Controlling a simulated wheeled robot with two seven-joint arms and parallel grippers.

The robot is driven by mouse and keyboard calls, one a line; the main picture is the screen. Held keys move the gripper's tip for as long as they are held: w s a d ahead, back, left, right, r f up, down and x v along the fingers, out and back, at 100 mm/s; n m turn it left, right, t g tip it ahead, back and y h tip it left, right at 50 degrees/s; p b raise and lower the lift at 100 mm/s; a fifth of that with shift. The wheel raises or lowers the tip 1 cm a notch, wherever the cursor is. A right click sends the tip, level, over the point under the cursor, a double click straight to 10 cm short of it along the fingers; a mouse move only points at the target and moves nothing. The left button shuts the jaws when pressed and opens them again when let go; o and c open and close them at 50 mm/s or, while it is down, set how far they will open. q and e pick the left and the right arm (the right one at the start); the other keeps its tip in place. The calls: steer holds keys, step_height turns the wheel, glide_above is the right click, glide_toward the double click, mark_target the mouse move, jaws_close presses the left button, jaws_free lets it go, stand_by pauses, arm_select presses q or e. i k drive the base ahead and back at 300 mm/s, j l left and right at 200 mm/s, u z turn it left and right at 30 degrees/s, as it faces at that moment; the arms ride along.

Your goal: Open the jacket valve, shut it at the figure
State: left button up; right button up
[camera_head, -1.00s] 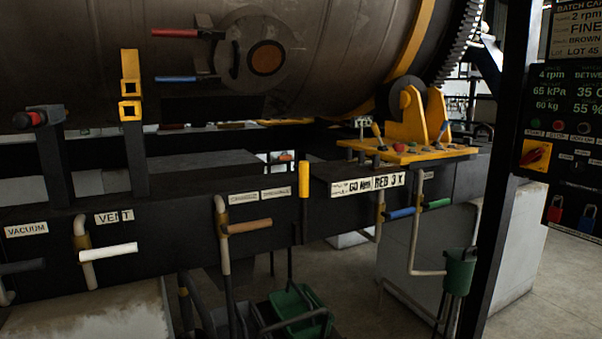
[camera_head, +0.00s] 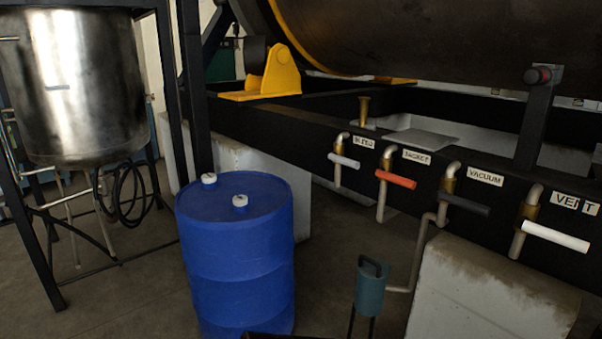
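The jacket valve is on the black beam at the right of the head view, under a white plate that reads JACKET (camera_head: 417,157). Its lever is an orange-red handle (camera_head: 396,180), lying roughly level across a brass and grey pipe. To its left is a bleed valve with a light grey handle (camera_head: 344,161). To its right are the vacuum valve with a black handle (camera_head: 464,205) and the vent valve with a white handle (camera_head: 556,237). No gauge or figure is readable here. Neither of my grippers is in view.
A blue drum (camera_head: 236,255) stands on the floor left of the valves. A steel tank (camera_head: 75,85) on a black frame is at the far left. Some floor between drum and bucket is clear.

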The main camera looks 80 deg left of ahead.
mark_target(381, 172)
steer(key=j+u, duration=0.1)
steer(key=u, duration=1.95)
